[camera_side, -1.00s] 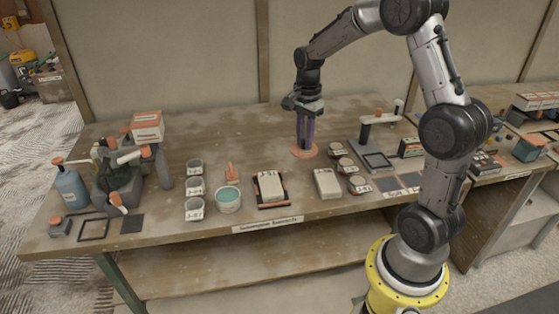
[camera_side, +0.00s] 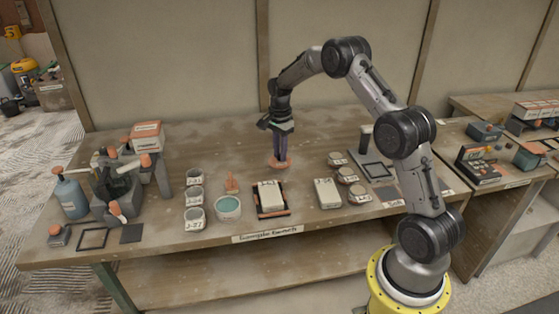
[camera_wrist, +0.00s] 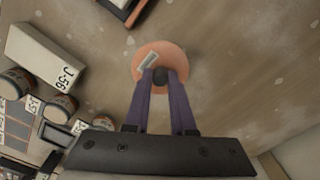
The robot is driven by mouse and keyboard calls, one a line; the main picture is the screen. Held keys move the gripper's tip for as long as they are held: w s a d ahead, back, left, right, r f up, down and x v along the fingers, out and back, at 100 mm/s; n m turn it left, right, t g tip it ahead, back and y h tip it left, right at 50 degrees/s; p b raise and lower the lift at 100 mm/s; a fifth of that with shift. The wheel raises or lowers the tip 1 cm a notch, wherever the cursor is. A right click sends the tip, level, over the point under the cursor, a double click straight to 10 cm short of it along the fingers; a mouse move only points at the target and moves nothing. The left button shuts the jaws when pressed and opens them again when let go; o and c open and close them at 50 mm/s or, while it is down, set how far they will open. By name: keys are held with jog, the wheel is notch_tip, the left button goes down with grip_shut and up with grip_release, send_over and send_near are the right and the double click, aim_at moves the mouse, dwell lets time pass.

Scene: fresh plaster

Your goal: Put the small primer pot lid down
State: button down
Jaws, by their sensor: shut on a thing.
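The lid (camera_side: 272,164) is a round, flat, salmon-orange disc held in my gripper (camera_side: 280,156) over the back middle of the bench. In the wrist view the lid (camera_wrist: 178,54) has a dark knob (camera_wrist: 160,76) at its centre and a small pale label. My gripper (camera_wrist: 160,78) is shut on that knob, with its purple fingers on either side. The lid looks level and low over the bench; I cannot tell whether it touches. An open round pot with teal contents (camera_side: 228,208) stands in front and to the left of it.
A tray with a white block (camera_side: 271,197) and a pale box (camera_side: 327,193) stand in front of the lid. Several small jars (camera_side: 346,174) are to the right. White cups (camera_side: 194,196) stand left. The bench (camera_side: 225,150) around the lid is bare.

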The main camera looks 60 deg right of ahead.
aim_at(279, 160)
jog(key=shift+w+d+f, duration=0.1)
jog(key=shift+w+f, duration=0.15)
jog(key=shift+f, duration=1.5)
jog(key=shift+f, duration=0.15)
jog(key=c, duration=0.8)
grip_release()
jog(key=shift+o, duration=0.2)
